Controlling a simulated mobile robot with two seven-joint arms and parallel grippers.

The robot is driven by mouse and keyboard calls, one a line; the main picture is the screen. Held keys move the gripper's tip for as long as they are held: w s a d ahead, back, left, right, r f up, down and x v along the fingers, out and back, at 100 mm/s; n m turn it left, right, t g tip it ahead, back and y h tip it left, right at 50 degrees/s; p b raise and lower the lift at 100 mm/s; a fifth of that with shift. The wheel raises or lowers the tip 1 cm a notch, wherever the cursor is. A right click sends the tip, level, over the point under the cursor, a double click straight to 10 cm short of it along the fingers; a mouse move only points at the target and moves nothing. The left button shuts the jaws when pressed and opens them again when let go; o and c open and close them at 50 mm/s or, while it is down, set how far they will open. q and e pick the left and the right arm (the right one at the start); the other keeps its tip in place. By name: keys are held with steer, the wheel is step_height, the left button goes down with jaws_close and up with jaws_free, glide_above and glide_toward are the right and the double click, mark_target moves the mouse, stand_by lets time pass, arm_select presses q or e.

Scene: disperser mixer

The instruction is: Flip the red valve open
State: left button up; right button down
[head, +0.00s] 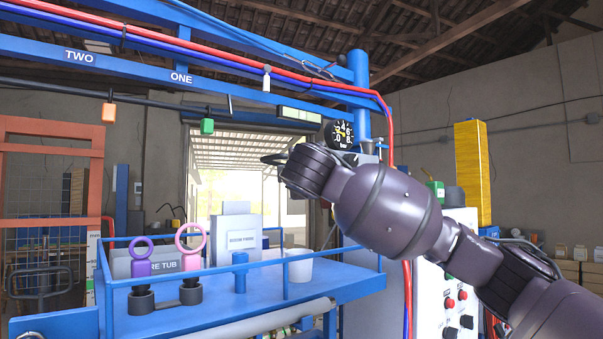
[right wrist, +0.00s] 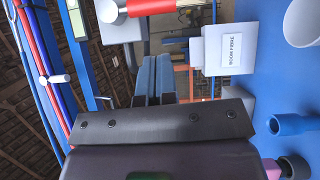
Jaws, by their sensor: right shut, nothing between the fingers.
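In the right wrist view a short red cylindrical part (right wrist: 150,7) with a pale round end shows at the top edge, just beyond my fingertips. It may be the red valve's handle, but the view cuts it off. In the head view I cannot make out a red valve; my right arm covers part of the area beside the gauge. My right gripper (head: 268,160) is raised in front of the blue frame, fingers shut and pointing left. In the right wrist view its fingers (right wrist: 155,62) are together and hold nothing. My left gripper is not in view.
A pressure gauge (head: 341,134) sits just above my right wrist. Red and blue hoses (head: 300,76) run along the overhead beam and down the post. Below are a blue railed platform (head: 330,291), a white bucket (head: 300,268) and a grey labelled box (head: 241,240).

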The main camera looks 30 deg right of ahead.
steer(key=b+v, duration=0.2)
steer(key=v, duration=0.8)
steer(key=shift+b, duration=0.3)
steer(key=shift+r, duration=0.15)
